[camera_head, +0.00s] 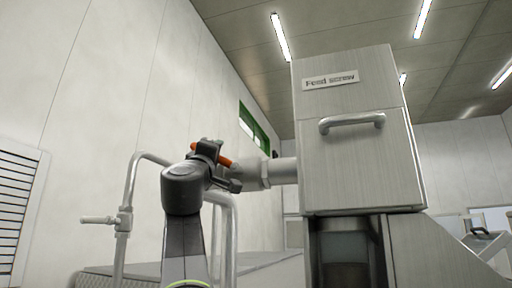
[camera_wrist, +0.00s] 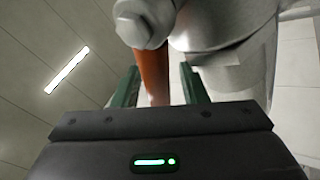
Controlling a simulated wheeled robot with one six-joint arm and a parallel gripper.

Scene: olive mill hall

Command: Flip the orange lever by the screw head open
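The orange lever (camera_head: 225,160) sits by the pipe fitting at the left side of the feed screw head (camera_head: 347,90), a steel box labelled "Feed screw". My gripper (camera_head: 226,169) is up at the lever in the head view and partly covers it. In the wrist view the orange lever (camera_wrist: 153,75) stands between the two green fingers of my gripper (camera_wrist: 160,82). The fingers are apart, with a clear gap on the lever's right and little or no gap on its left. The lever's lower end is hidden behind the gripper body.
A pale pipe (camera_head: 276,171) with a hex fitting joins the box on its left. A bent pipe with a small tap (camera_head: 122,219) stands to the left of my arm. A bar handle (camera_head: 351,122) is on the box front. A louvred panel (camera_head: 17,205) is at far left.

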